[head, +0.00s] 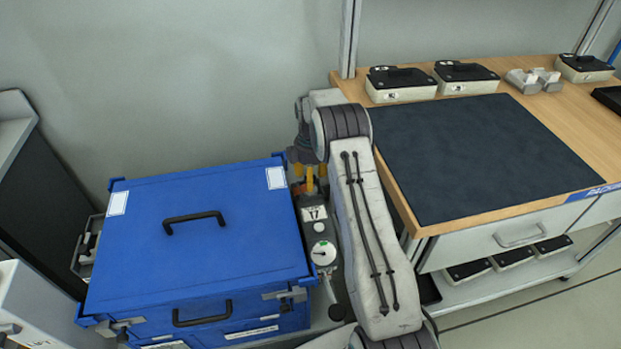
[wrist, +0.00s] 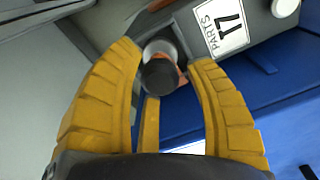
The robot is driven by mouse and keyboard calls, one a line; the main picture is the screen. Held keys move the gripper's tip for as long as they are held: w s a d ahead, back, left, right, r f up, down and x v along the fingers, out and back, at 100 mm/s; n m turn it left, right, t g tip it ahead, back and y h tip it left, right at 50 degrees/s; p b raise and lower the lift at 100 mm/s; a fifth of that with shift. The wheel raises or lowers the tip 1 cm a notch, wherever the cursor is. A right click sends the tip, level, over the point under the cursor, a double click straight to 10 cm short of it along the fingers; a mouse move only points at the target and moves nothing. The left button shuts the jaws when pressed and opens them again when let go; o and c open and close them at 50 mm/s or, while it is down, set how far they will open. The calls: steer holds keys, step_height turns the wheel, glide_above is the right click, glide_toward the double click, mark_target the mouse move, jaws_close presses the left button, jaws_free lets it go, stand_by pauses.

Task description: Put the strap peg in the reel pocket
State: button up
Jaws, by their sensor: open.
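I cannot identify the reel pocket in either view.
The large blue case (head: 200,250) with black handles stands close left of my gripper. A round gauge (head: 322,252) sits on the grey device. A wooden bench with a dark mat (head: 480,155) is to the right, with several black-topped boxes (head: 400,85) at its back.

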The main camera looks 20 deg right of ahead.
step_height(320, 180, up, 12)
steer(key=p, duration=0.1)
steer(key=s+a+r+m, duration=0.3)
steer(key=s+a+r, duration=0.2)
steer(key=s+r, duration=0.3)
steer(key=s+a+r+m+t, duration=0.1)
steer(key=s+a+r+m, duration=0.2)
steer(key=s, duration=0.6)
steer(key=s+a+r+m+t, duration=0.1)
steer(key=s+a+r+m, duration=0.25)
steer(key=s, duration=0.45)
steer(key=s+f+m, duration=0.3)
steer(key=s, duration=0.8)
steer(key=shift+a+t, duration=0.3)
steer(key=shift+t, duration=0.1)
steer(key=w+p+v, duration=0.2)
steer(key=p+v, duration=0.7)
steer(key=shift+r+t, duration=0.3)
steer(key=shift+r, duration=0.4)
